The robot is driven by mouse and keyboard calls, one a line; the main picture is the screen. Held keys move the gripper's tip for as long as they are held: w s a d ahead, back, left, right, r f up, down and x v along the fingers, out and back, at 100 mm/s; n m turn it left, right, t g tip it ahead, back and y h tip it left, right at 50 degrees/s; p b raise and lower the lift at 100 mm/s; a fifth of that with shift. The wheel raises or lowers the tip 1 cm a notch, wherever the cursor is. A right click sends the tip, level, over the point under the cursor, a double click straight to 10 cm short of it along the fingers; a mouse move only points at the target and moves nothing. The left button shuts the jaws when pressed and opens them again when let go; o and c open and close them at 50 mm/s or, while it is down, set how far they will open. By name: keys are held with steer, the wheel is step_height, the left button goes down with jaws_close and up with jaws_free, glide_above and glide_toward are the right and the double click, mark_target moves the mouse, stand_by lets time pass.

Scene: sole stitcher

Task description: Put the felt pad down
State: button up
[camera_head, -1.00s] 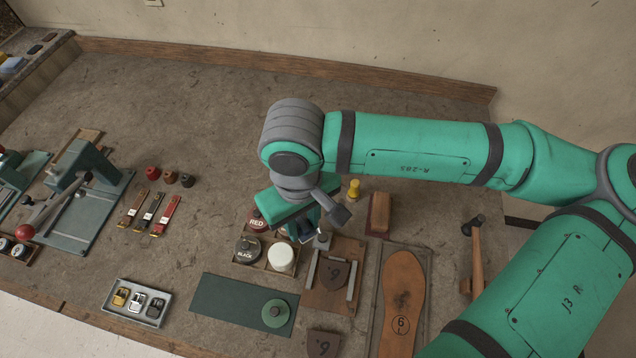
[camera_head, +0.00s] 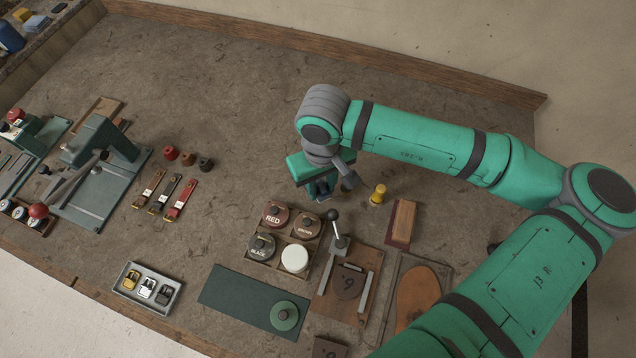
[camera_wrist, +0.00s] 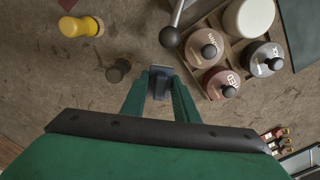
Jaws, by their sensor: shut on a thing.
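My gripper (camera_head: 322,192) is shut on a small dark grey-blue block, which I take to be the felt pad (camera_wrist: 159,84). The wrist view shows the block between the tips of my gripper (camera_wrist: 160,98); its underside is hidden. My gripper is over the bench, behind the jar tray and left of a yellow knobbed tool (camera_head: 378,194). I cannot tell how high the block is above the bench. In the wrist view, a dark knobbed thing (camera_wrist: 118,70) lies beside the gripper, apart from it.
The jar tray (camera_head: 276,238) holds several round containers. A lever with a black ball (camera_head: 332,215) rises in front of my gripper. A wooden block (camera_head: 401,220) stands to the right. A green mat (camera_head: 228,290) carries a round green disc (camera_head: 284,315).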

mark_target(321, 192)
steer(key=f, duration=0.1)
steer(key=w+f, duration=0.1)
steer(key=f, duration=0.1)
steer(key=shift+w+d+f, duration=0.1)
steer(key=shift+w, duration=0.05)
steer(key=shift+f, duration=0.3)
steer(key=shift+s, duration=0.35)
steer(key=shift+f, duration=0.1)
steer(key=shift+f, duration=0.35)
steer(key=o, duration=1)
steer(key=shift+f, duration=0.1)
steer(key=shift+w+r, duration=0.1)
steer(key=shift+r, duration=0.3)
step_height(321, 192, up, 12)
steer(key=shift+r, duration=0.1)
